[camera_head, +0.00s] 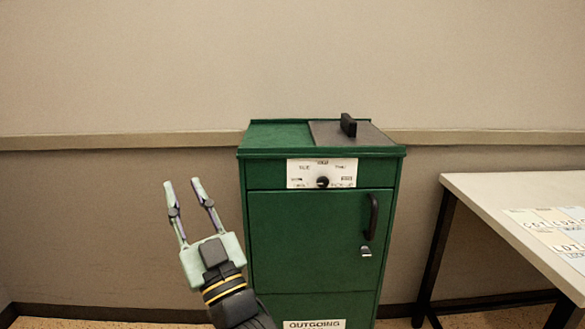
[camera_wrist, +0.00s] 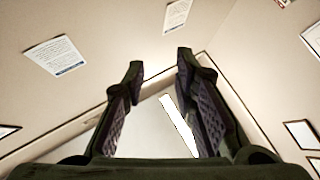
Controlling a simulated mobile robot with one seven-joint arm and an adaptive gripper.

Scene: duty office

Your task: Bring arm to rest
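My gripper (camera_head: 183,187) is raised in front of the wall, just left of the green cabinet, with its fingers pointing up. The two fingers stand apart with nothing between them. In the wrist view my gripper (camera_wrist: 158,80) is also open and empty, facing the upper walls and ceiling. My arm comes up from the bottom of the head view, and its lower part is out of the picture.
The green cabinet (camera_head: 320,240) has a dial (camera_head: 322,182), a door handle (camera_head: 373,217) and a dark lid (camera_head: 350,134) on top. A white table (camera_head: 490,195) with lettered cards (camera_head: 560,228) stands at the right. The space left of my gripper is clear.

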